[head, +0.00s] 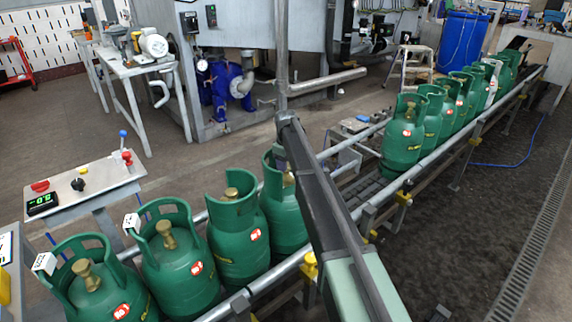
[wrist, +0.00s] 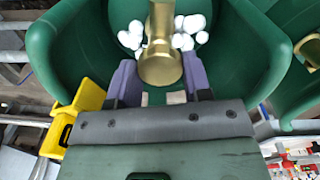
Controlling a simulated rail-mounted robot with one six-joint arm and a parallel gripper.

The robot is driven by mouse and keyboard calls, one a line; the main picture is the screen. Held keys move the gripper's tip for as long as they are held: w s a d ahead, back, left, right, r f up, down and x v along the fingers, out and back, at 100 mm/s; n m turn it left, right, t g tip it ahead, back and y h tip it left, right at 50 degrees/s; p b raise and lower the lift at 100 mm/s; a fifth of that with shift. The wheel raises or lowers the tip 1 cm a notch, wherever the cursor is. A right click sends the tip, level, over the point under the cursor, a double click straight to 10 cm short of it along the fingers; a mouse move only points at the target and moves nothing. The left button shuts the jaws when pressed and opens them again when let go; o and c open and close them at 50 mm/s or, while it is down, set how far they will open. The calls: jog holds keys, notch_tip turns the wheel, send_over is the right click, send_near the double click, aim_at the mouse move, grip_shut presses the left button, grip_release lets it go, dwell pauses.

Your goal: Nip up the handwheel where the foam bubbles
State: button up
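In the wrist view a brass valve handwheel (wrist: 160,65) stands inside the round green collar of a cylinder (wrist: 245,50). White foam bubbles (wrist: 190,30) cluster on both sides of its stem. My gripper (wrist: 160,75) has its two purple-grey fingers on either side of the handwheel. I cannot tell whether they touch it. In the head view my fingers cannot be made out, and my arm partly covers the fourth green cylinder (head: 284,215) from the left. Brass handwheels show on the nearer cylinders, such as this one (head: 167,235); I see no clear foam there.
Green cylinders stand along the conveyor rail (head: 240,300), with a farther group (head: 402,140) at the back right. White tags sit on two near collars. A control panel (head: 85,190) with a green display stands at left. Open floor (head: 470,220) lies right of the conveyor.

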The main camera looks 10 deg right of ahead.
jog(key=shift+c, duration=1.2)
jog(key=shift+m, duration=2.8)
jog(key=o, duration=0.9)
jog(key=shift+o, duration=0.2)
jog(key=shift+r, duration=0.1)
